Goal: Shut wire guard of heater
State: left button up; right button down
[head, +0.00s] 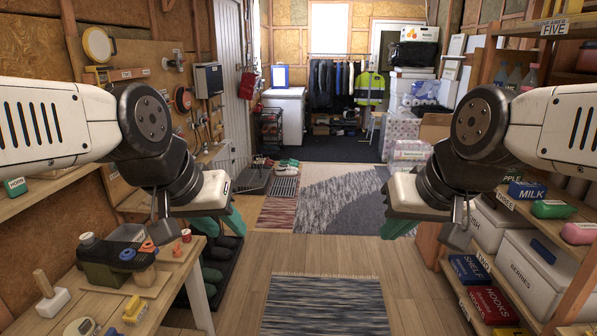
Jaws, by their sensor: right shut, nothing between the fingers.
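I cannot make out a heater with a wire guard in the head view. A pale ribbed panel by the left wall (226,156) is too small and partly hidden to name. My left gripper (236,222), with teal fingers, hangs at the left beside the workbench; its fingers are partly hidden by my wrist, so its opening does not show. My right gripper (397,229), also teal, hangs at the right in front of the shelves. It is shut and empty. Neither gripper is seen touching anything.
A workbench (168,297) with a mallet and tools stands at left. Shelves with boxes and a white crate (538,272) stand at right. A striped rug (325,305) and a larger rug (330,205) lie on the open wooden floor between. A clothes rail is at the back.

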aim_at(241, 176)
jog(key=i, duration=2.05)
jog(key=i+u, duration=0.2)
jog(key=i, duration=0.25)
jog(key=i+l+u, duration=0.25)
jog(key=i, duration=0.2)
jog(key=i+l+u, duration=0.2)
jog(key=i, duration=0.25)
jog(key=i+l+u, duration=0.25)
jog(key=i, duration=0.2)
jog(key=i+l+u, duration=0.75)
jog(key=l, duration=0.25)
